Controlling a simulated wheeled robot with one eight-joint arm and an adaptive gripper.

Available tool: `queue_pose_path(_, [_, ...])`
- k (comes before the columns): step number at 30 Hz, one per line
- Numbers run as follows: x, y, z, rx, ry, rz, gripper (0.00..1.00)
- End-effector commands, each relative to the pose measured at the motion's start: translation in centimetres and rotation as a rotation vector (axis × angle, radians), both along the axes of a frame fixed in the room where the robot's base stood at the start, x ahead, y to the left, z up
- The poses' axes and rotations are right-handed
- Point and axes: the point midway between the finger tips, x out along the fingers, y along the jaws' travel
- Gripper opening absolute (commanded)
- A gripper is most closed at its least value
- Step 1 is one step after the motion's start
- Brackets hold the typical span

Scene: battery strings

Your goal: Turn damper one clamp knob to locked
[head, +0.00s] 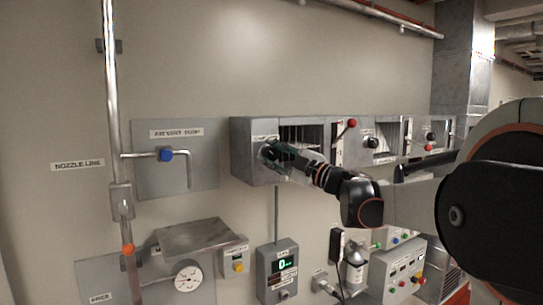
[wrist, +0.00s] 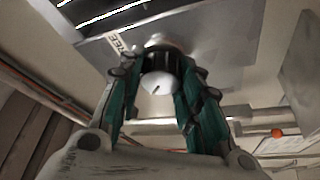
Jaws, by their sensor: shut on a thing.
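My gripper (head: 268,153) is at the left end of the first damper's grey box (head: 240,150), and hides its clamp knob in the head view. In the wrist view my gripper (wrist: 162,68) has its two teal fingers on either side of the clamp knob (wrist: 158,83), a dark ribbed knob with a pale round face and a short dark pointer mark. The fingers are shut on it. A white label (wrist: 122,43), which seems to end in "REE", is just beyond the knob; the pointer lies diagonal. The damper's lever has a red ball (head: 351,123).
A second damper with a black knob (head: 368,142) stands to the right. A blue-handled valve (head: 166,155) is to the left. Bare wall lies above the dampers.

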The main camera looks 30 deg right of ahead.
Motion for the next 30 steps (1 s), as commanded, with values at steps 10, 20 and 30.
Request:
queue_pose_path(10, [0.0, 0.0, 0.0, 0.0, 0.001, -0.001, 0.53])
queue_pose_path(20, [-0.6, -0.3, -0.2, 0.0, 0.0, -0.001, 0.53])
queue_pose_path(30, [-5.2, -2.1, -1.2, 0.001, 0.0, -0.004, 0.53])
